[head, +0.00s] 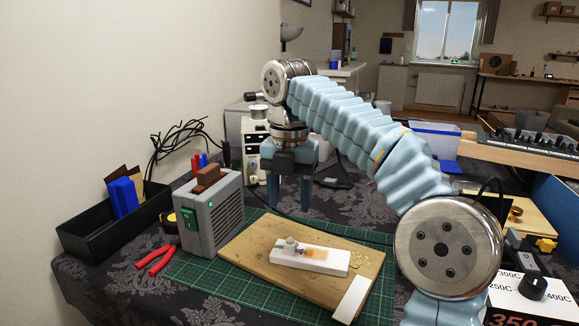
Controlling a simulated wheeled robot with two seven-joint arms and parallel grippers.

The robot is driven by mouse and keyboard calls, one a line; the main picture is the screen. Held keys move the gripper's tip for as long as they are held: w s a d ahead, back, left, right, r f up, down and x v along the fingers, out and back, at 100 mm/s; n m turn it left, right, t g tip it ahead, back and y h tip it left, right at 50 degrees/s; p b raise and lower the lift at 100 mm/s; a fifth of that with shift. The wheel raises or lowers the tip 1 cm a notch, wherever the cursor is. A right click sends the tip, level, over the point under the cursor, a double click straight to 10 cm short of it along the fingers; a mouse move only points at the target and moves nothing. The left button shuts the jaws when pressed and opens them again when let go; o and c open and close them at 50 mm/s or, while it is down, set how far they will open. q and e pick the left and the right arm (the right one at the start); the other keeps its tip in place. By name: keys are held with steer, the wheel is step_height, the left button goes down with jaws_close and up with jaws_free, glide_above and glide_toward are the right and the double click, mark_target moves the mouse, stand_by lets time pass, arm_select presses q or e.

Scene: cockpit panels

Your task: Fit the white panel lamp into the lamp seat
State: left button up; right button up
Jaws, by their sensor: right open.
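A long white block (325,264) lies on a wooden board. A small pale round-topped piece (291,244) stands at its left end, with an orange-tan patch beside it. The piece may be the white panel lamp, but it is too small to be sure. I cannot make out the lamp seat with certainty. My right gripper (289,203) points down behind the board, its two blue-grey fingers apart with nothing seen between them. It is apart from the white block. My left gripper is not in view.
The wooden board (263,262) lies on a green cutting mat (200,277). A white strip (352,298) lies on its front right. My right arm crosses the right side.

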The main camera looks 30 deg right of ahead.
steer(key=shift+r, duration=2.3)
